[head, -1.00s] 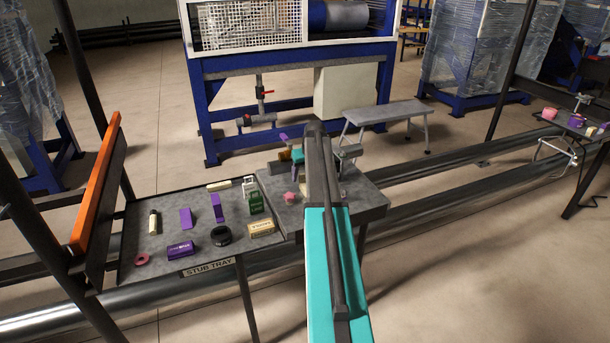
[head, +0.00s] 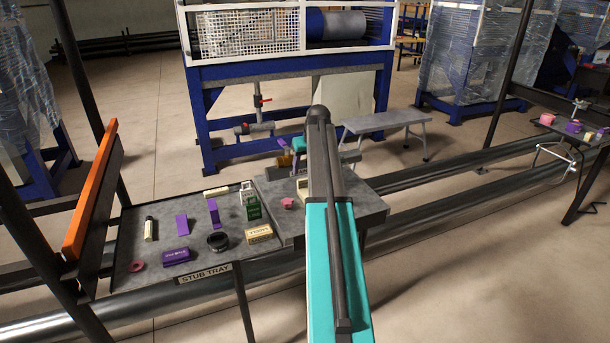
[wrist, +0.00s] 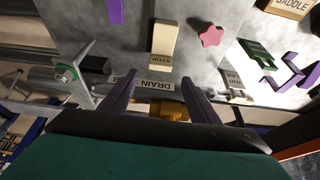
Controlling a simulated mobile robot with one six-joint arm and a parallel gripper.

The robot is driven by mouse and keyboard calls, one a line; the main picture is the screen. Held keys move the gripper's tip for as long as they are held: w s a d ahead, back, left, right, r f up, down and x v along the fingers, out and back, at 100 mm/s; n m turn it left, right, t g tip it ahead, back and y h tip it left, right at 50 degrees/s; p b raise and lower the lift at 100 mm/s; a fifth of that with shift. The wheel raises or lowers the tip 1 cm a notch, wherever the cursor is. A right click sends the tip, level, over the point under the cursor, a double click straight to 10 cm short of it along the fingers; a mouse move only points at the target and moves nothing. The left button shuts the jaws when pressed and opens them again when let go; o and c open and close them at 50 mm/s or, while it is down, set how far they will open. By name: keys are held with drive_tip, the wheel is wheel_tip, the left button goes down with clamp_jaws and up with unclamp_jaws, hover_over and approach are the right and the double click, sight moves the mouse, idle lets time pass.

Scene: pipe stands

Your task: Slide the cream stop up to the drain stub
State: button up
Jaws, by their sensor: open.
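The cream stop (wrist: 164,42), a block marked STOP, lies on the grey tabletop in the wrist view. In the head view, a cream piece (head: 302,187), apparently the stop, shows partly behind my arm. The drain stub, carrying a DRAIN label (wrist: 150,82), lies below the stop in the wrist view, with a brass-coloured part (wrist: 172,110) by it. My gripper (wrist: 159,80) is open, its two dark fingers apart near the label. The stop's labelled end is just beyond the fingertips and not between them. The fingers and label hide part of the stub.
A pink star knob (wrist: 211,36), a green piece (wrist: 257,53) and a block marked SADDLE (wrist: 291,6) lie on the right in the wrist view. A metal bracket (wrist: 75,72) stands on the left. The stub tray (head: 135,255) holds several small parts.

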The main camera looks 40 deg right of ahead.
drive_tip(key=shift+b+v, duration=0.55)
drive_tip(key=shift+v, duration=2)
